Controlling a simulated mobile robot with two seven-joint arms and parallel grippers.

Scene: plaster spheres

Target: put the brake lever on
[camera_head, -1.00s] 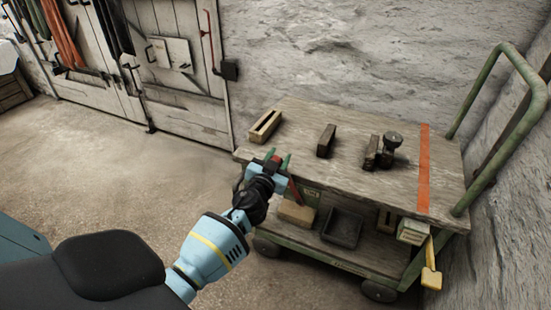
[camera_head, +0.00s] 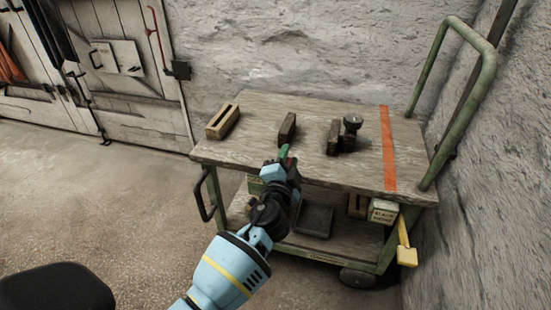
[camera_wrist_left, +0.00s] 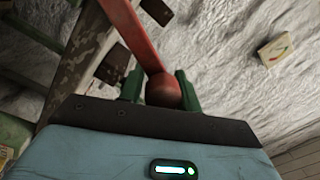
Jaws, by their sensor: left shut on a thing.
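The brake lever is a red bar with a round red end (camera_wrist_left: 162,90), seen in the left wrist view. The bar runs from that end up and to the left. The green fingers of my left gripper (camera_wrist_left: 160,88) stand on both sides of the round end and are shut on it. In the head view my left gripper (camera_head: 284,154) is at the front edge of the wooden-topped cart (camera_head: 250,150), left of its middle. The gripper and arm hide the lever there. My right gripper is not in view.
On the cart top are a slotted wooden block (camera_head: 223,121), a dark block (camera_head: 287,128) and a dark piece with a round knob (camera_head: 352,122). An orange stripe (camera_head: 388,150) crosses the right side. A yellow handle (camera_head: 406,250) hangs at the right front. Rock walls stand behind and right.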

